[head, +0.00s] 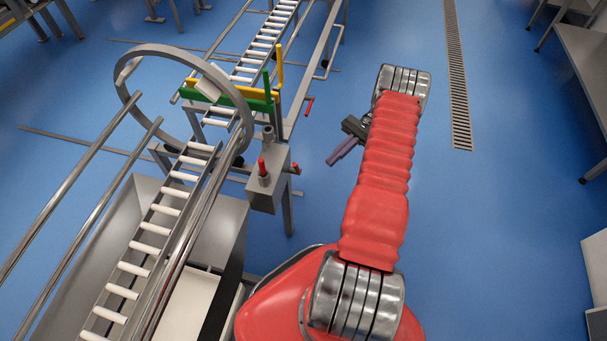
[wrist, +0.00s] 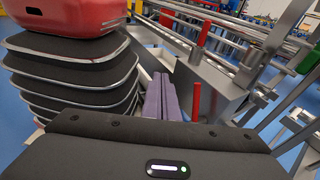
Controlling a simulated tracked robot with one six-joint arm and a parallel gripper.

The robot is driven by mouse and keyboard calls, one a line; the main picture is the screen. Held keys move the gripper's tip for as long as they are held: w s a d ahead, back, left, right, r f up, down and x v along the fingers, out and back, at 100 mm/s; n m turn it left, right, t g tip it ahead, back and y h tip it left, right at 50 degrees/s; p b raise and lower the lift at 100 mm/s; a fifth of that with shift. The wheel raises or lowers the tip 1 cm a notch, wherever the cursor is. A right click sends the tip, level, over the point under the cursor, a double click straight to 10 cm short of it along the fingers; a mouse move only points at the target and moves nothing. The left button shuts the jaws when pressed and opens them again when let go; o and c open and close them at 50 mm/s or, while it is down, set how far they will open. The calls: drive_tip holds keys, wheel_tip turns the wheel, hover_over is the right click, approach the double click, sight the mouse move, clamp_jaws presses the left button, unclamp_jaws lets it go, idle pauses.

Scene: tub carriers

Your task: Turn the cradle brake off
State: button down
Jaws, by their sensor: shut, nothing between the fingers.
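My gripper (head: 333,158) is shut and empty, its purple fingers pointing left toward the frame with clear space between. In the wrist view the purple fingers (wrist: 163,98) lie together. A grey box (head: 267,192) on the frame carries an upright red-tipped lever (head: 262,167) and a second red handle (head: 296,168) at its right side. The wrist view shows an upright red handle (wrist: 195,102) just right of the fingers, and another red handle (wrist: 203,33) farther back. I cannot tell which handle is the cradle brake, or its setting. No handle is held.
A large metal ring (head: 245,110) surrounds the roller track (head: 144,247). Green (head: 228,94) and yellow (head: 280,66) bars stand by it. Another red handle (head: 309,106) sits on the farther rail. A steel bench (head: 590,75) stands right. The blue floor around my arm is clear.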

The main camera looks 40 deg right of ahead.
drive_tip(key=s+a+f+m+t+h, duration=0.2)
drive_tip(key=m+t, duration=0.6)
drive_tip(key=m, duration=0.5)
drive_tip(key=s+a+f+m+t+h, duration=0.3)
drive_tip(key=f+m+t, duration=0.4)
drive_tip(key=m, duration=0.6)
drive_tip(key=shift+s+a+f+t, duration=0.2)
drive_tip(key=shift+s+f+t, duration=0.05)
drive_tip(key=shift+s+t, duration=0.5)
drive_tip(key=shift+w+a, duration=0.1)
drive_tip(key=shift+w, duration=0.05)
drive_tip(key=w+a+r, duration=0.1)
drive_tip(key=w+a, duration=0.2)
drive_tip(key=w, duration=0.7)
drive_tip(key=shift+w+r, duration=0.35)
drive_tip(key=shift+w, duration=0.05)
